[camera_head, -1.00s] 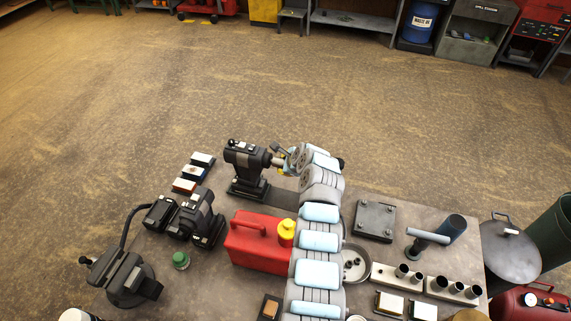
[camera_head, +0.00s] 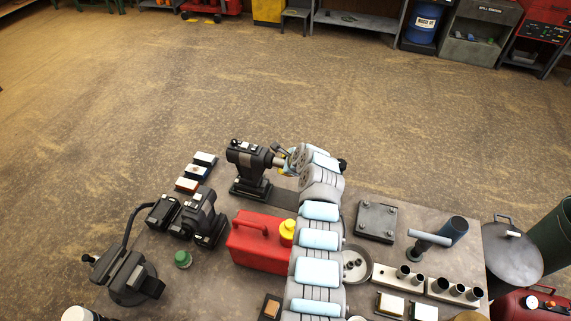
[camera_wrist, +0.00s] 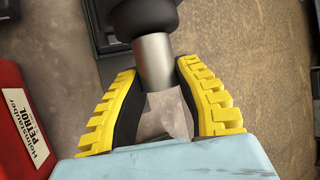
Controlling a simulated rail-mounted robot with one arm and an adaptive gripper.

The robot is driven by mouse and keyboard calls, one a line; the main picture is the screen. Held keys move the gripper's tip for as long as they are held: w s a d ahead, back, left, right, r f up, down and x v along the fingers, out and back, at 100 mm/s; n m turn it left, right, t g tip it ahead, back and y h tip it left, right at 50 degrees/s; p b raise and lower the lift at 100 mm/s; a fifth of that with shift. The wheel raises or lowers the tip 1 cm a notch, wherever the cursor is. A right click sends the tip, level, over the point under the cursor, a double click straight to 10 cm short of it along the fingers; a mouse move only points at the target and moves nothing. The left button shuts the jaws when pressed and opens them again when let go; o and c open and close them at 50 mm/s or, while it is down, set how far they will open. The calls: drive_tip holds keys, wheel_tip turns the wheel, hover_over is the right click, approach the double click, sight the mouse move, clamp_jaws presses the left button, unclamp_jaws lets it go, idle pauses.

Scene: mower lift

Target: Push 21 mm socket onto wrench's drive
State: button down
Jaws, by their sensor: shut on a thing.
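The dark wrench (camera_head: 250,168) stands in its holder at the far side of the workbench, its nose facing right toward my gripper. In the wrist view its black nose (camera_wrist: 143,18) is at the top. My gripper (camera_wrist: 157,68), with yellow-and-black fingers, is shut on the plain silver socket (camera_wrist: 153,58). The socket's far end meets the black nose with no gap visible. The drive itself is hidden, so I cannot tell how deep the socket sits on it. The size marking cannot be read. In the head view my arm mostly hides the fingers and socket.
A red petrol can (camera_head: 258,243) stands left of my arm, also close at left in the wrist view (camera_wrist: 22,125). Socket rails (camera_head: 411,277) and a grey plate (camera_head: 376,221) lie right of the arm. Another dark tool (camera_head: 203,218) stands left. Open floor lies beyond the bench.

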drive_tip(key=c, duration=0.8)
unclamp_jaws()
drive_tip(key=shift+o, duration=0.2)
drive_tip(key=shift+r, duration=0.1)
drive_tip(key=v, duration=1.2)
